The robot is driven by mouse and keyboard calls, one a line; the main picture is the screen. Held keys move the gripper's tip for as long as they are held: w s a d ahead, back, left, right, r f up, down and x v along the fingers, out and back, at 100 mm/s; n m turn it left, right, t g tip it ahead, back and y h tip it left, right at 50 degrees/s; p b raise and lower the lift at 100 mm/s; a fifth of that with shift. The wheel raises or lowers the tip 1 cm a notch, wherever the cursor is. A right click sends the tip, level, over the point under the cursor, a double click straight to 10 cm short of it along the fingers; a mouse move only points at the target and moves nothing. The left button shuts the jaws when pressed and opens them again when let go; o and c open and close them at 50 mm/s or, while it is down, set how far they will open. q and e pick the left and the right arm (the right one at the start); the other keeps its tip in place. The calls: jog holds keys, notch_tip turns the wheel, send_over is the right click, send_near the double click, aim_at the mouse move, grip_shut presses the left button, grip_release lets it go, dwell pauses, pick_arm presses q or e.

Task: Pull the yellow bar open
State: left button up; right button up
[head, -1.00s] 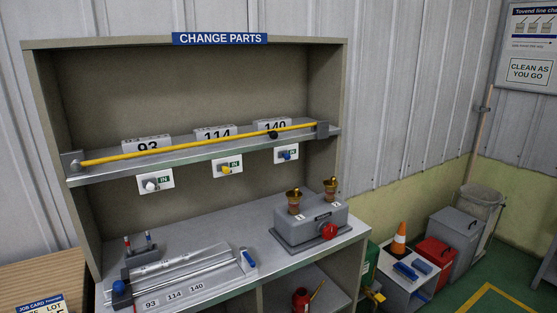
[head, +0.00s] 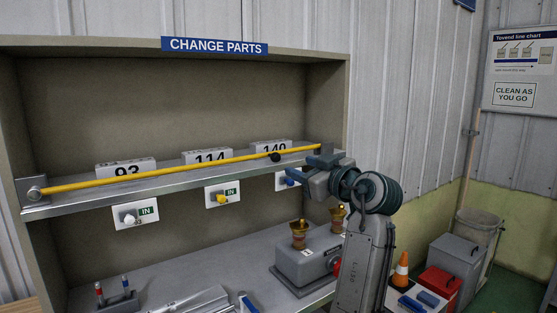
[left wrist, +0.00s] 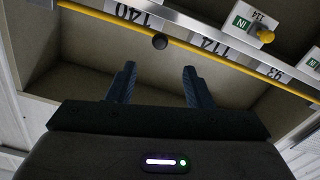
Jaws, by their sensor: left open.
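The yellow bar (head: 190,171) runs across the front of the shelf. Its left end sits in a grey bracket (head: 29,191), and its right end is by my gripper. A black knob (head: 275,157) is on the bar right of its middle. My left gripper (head: 309,166) is open at the right end of the shelf, its fingers pointing left towards the knob. In the left wrist view the scene is upside down. There the knob (left wrist: 160,41) on the bar (left wrist: 205,52) lies beyond and between the open fingers (left wrist: 158,82), with nothing held. My right gripper is not in view.
Plates with knobs (head: 135,216) hang below the shelf edge. A grey box (head: 300,264) with brass fittings stands on the lower counter, close to my arm.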

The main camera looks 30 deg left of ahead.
aim_at(278, 158)
pick_arm(q)
jog(key=p+x, duration=0.2)
jog(key=x, duration=0.5)
jog(key=shift+w+a, duration=0.1)
jog(key=shift+a, duration=0.2)
jog(key=shift+w+a, duration=0.25)
jog(key=shift+a, duration=0.3)
jog(key=shift+w+a+f+p, duration=0.15)
jog(key=shift+a+p, duration=0.15)
jog(key=shift+a, duration=0.05)
jog(key=shift+d, duration=0.1)
grip_shut()
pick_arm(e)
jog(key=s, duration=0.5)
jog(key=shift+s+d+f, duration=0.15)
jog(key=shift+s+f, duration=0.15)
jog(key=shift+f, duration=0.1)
